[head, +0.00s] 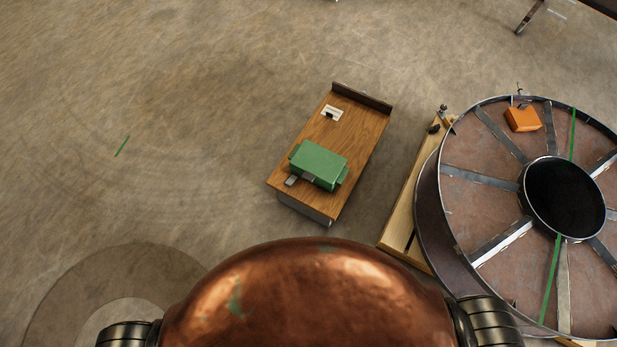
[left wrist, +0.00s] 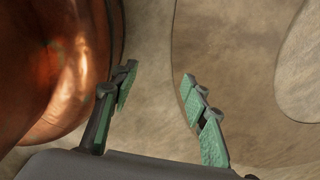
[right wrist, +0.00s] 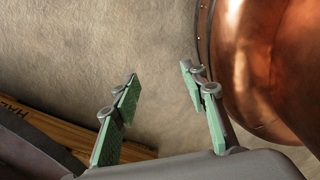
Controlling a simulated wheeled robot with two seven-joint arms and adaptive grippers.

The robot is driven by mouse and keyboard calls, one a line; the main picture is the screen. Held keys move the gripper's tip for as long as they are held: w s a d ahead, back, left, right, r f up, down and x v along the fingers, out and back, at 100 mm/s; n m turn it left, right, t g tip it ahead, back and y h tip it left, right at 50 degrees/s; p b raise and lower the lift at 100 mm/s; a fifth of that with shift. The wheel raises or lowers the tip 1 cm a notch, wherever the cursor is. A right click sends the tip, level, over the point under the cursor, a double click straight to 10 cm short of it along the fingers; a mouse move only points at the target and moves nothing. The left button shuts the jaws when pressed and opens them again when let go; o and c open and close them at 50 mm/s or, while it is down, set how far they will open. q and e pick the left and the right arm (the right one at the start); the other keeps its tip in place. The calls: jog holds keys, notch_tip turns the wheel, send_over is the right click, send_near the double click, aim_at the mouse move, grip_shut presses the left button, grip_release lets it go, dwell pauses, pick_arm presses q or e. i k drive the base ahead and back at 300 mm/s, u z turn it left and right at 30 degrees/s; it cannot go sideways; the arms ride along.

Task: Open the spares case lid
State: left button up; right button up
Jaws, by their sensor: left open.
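The spares case (head: 319,165) is a green box with its lid down, lying on a small wooden-topped table (head: 357,132) in the head view. Grey latch-like parts show on its near side, and green tabs stick out at its ends. My left gripper (left wrist: 158,105) is open and empty in the left wrist view, above bare floor beside my copper-coloured body. My right gripper (right wrist: 160,95) is open and empty in the right wrist view, also above the floor. Neither gripper shows in the head view, and both are away from the case.
A large steel reel (head: 480,185) with an orange box (head: 522,119) on it stands at the right on timber (head: 405,205). A small white item (head: 331,113) lies on the table behind the case. The table has a raised back edge. The floor to the left is clear.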

aim_at(318, 161)
jog(key=z, duration=0.05)
jog(key=k, duration=1.15)
jog(key=u, duration=0.85)
jog(key=i, duration=1.2)
jog(key=z, duration=0.8)
